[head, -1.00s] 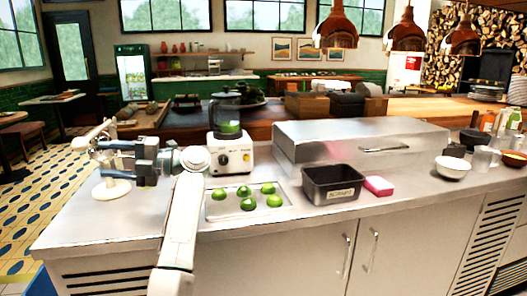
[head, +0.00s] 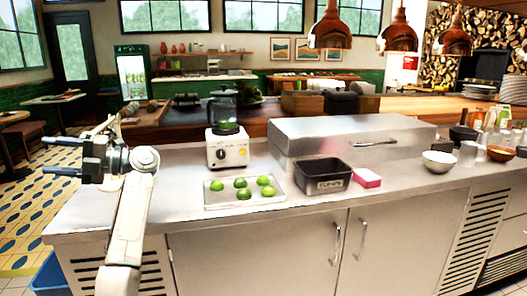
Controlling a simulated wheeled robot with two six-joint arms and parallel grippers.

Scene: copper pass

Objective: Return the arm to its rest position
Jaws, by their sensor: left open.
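My left arm (head: 131,220) rises from the bottom left, in front of the counter's left end. My left gripper (head: 56,156) is at its upper end, pointing left, with its two dark fingers apart and nothing between them. It is in front of the counter's left end and the tiled floor in the picture, clear of the limes and blender. A pale object on the counter behind the gripper is mostly hidden. My right gripper is not in view.
A steel counter (head: 190,267) runs across the front. On it are a tray (head: 211,202) with several limes (head: 244,193), a blender (head: 229,150), a dark labelled bin (head: 324,184), a pink sponge (head: 367,178) and a white bowl (head: 439,161). A blue bin (head: 49,275) stands at lower left.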

